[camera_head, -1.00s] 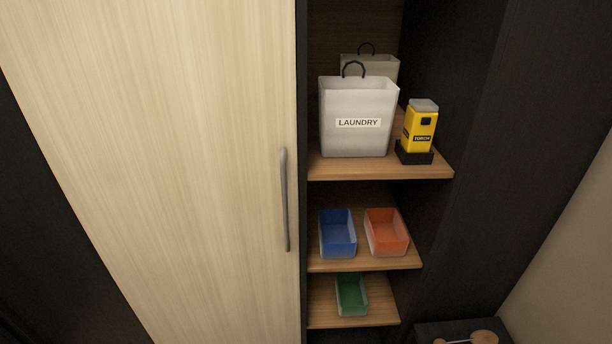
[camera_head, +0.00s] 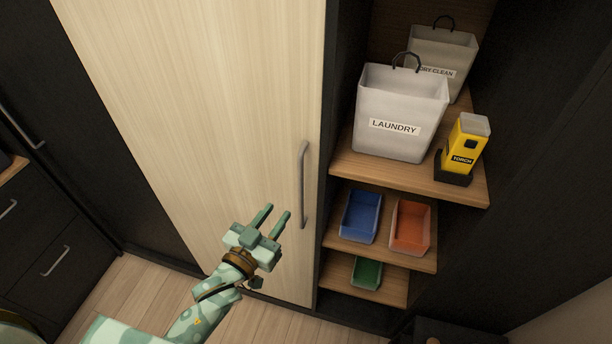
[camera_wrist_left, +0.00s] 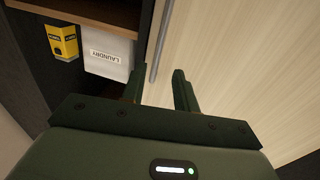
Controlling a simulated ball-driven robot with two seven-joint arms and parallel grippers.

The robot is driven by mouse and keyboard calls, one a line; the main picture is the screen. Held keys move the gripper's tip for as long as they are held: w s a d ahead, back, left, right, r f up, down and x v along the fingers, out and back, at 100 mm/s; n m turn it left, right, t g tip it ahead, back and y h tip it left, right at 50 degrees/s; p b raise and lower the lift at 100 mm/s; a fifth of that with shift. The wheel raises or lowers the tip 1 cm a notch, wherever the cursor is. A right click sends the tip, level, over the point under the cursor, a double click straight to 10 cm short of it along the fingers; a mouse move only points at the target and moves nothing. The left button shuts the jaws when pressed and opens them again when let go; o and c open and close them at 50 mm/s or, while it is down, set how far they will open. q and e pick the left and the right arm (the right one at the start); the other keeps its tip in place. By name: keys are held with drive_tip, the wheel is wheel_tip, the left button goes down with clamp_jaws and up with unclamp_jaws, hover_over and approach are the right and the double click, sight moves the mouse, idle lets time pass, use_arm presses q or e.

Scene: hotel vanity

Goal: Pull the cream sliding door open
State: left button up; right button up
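The cream sliding door (camera_head: 215,110) is a tall pale wood panel left of the open shelves. Its grey vertical bar handle (camera_head: 303,185) is near the door's right edge. My left gripper (camera_head: 275,217) is open and empty, just left of the handle's lower part and apart from it in the head view. In the left wrist view the handle (camera_wrist_left: 158,52) shows beyond the gap between the two open fingers (camera_wrist_left: 158,80), nearer the left finger. The door (camera_wrist_left: 240,60) fills that view's right side. My right gripper is in neither view.
Open shelves right of the door hold a white laundry bag (camera_head: 398,105), a dry clean bag (camera_head: 440,55), a yellow torch (camera_head: 466,140), and blue (camera_head: 360,215), orange (camera_head: 410,225) and green (camera_head: 367,272) bins. Dark drawers (camera_head: 50,250) stand at left. Bare wooden floor (camera_head: 150,290) shows below.

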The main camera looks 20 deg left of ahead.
sight(300, 183)
use_arm(q)
drive_tip(key=x, duration=1.2)
drive_tip(key=shift+w+d, duration=0.15)
clamp_jaws()
